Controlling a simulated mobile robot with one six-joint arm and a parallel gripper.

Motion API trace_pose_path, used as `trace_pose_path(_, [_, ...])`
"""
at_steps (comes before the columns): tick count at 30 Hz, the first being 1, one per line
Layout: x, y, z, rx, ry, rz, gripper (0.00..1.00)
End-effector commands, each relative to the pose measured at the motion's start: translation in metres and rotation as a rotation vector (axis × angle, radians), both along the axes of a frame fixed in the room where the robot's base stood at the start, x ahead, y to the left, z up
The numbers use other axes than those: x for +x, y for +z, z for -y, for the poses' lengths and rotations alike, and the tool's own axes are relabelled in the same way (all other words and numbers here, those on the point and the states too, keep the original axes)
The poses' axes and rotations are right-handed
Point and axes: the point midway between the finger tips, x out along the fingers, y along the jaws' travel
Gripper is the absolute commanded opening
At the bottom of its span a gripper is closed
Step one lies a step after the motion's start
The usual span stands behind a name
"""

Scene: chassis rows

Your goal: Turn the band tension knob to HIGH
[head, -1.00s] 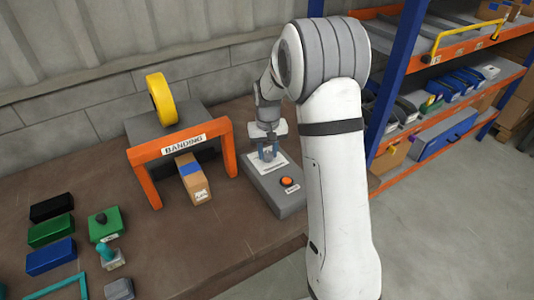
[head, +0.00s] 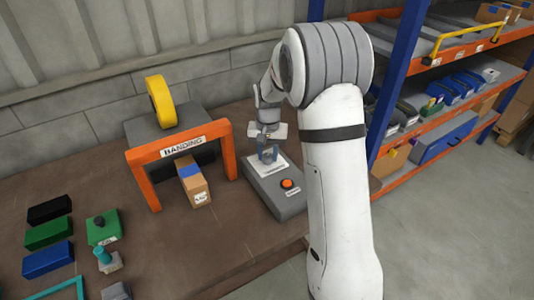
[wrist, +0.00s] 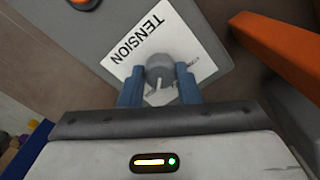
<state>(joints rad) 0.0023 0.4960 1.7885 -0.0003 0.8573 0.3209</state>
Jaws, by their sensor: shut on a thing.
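The grey round tension knob (wrist: 160,70) stands on a white label plate (wrist: 184,32) reading TENSION. My gripper (wrist: 159,84) has its two blue fingers closed on either side of the knob. A pale pointer mark on the knob faces the gripper body in the wrist view. The small setting marks on the plate are partly covered and too small to read. In the head view my gripper (head: 268,155) points down onto the grey control box (head: 284,206), and its fingers hide most of the knob.
An orange push button (head: 287,183) sits on the box's near end. The orange BANDING frame (head: 147,180) stands close on the left, with a carton (head: 194,184) under it. Blue-posted shelving (head: 396,75) rises at the right. Several blocks lie at the table's left.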

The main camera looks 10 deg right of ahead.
Motion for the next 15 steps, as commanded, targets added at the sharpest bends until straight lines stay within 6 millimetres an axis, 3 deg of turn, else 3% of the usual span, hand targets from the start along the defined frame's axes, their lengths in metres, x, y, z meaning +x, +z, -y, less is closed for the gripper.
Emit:
trace_pose_path(2, [-0.0001, 0.0001, 0.0002, 0.0, -0.001, 0.0, 0.07])
trace_pose_path(3, [-0.0001, 0.0001, 0.0002, 0.0, -0.001, 0.0, 0.32])
trace_pose_path(10, [0.0, 0.0, 0.0002, 0.0, 0.0, 0.0, 0.51])
trace_pose_path(15, [0.0001, 0.0, 0.0001, 0.0, 0.0, 0.0, 0.52])
